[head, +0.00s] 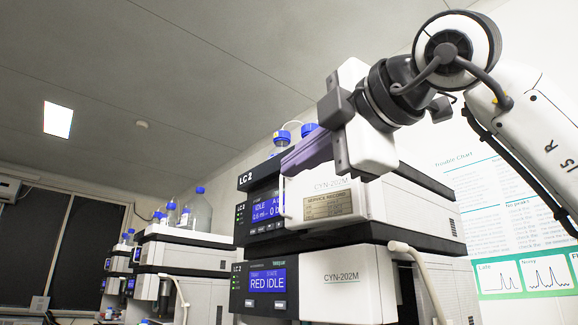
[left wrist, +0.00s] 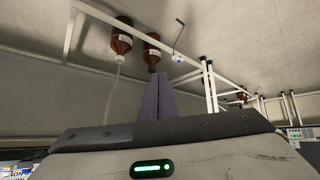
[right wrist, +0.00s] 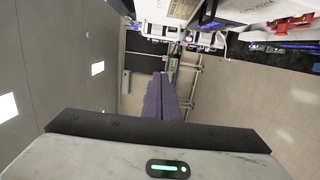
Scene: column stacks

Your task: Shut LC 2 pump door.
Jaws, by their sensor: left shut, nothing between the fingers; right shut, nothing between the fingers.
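The LC 2 stack stands right of centre in the head view. Its upper module, with a blue flow and pressure display (head: 265,205), looks like the pump. The white front panel, likely the pump door (head: 350,187), carries a tan label plate. Its upper part is hidden behind my gripper, and I cannot tell if it is ajar. My right gripper (head: 287,164) is shut and empty, its purple fingers across the panel's upper left; I cannot tell if they touch. It also shows in the right wrist view (right wrist: 160,76). My left gripper (left wrist: 160,76) is shut and empty, pointing at brown bottles.
Below the pump sits another module (head: 340,280) with a pale tube (head: 420,265) curving in front. Blue-capped bottles (head: 283,137) stand on top. More stacks (head: 185,255) stand at left. A wall chart (head: 500,225) hangs at right. Brown bottles (left wrist: 120,42) hang near a white frame.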

